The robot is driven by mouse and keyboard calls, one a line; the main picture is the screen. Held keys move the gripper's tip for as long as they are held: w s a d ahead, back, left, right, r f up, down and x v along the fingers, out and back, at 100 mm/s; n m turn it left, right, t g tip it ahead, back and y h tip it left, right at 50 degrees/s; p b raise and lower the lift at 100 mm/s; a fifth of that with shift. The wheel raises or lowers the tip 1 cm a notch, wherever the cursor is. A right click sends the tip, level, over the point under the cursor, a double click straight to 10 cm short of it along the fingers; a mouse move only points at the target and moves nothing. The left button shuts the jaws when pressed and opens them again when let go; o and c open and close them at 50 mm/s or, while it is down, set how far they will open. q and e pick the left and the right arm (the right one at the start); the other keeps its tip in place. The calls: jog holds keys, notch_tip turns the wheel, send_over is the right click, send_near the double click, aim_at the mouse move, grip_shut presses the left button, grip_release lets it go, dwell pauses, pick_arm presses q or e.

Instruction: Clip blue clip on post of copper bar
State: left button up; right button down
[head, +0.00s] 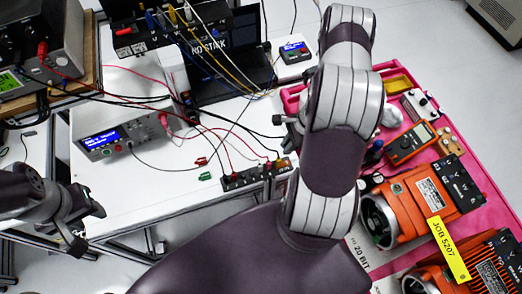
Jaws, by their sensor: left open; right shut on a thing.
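My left gripper (85,229) is at the left, beyond the bench's front left corner, open and empty. My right arm crosses the middle of the head view and hides most of my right gripper (288,124); only a small part shows at the arm's left edge. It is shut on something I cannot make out. A dark terminal strip (243,180) lies at the bench's front edge, with small coloured posts and leads on it. I cannot tell a copper bar there. A red clip (201,161) and a green clip (205,176) lie left of the strip. I cannot make out a blue clip.
A bench supply (115,138) with a lit display stands on the white bench (160,195). A laptop (235,85) and many loose leads lie behind. At the right, a pink mat (488,215) bears orange motors (408,205) and an orange meter (411,144).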

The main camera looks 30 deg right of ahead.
jog(key=f+b, duration=0.1)
jog(key=f, duration=0.1)
jog(key=f+n+b, duration=0.1)
jog(key=shift+s+d+g+b, duration=0.3)
jog(key=shift+b, duration=0.05)
notch_tip(320, 180, down, 4)
jog(key=b, duration=0.3)
jog(key=shift+b, duration=0.3)
jog(key=shift+w, duration=0.1)
dwell(1.3)
jog(key=shift+f+b, duration=0.15)
jog(key=shift+b, duration=0.25)
jog(key=c, duration=1)
grip_release()
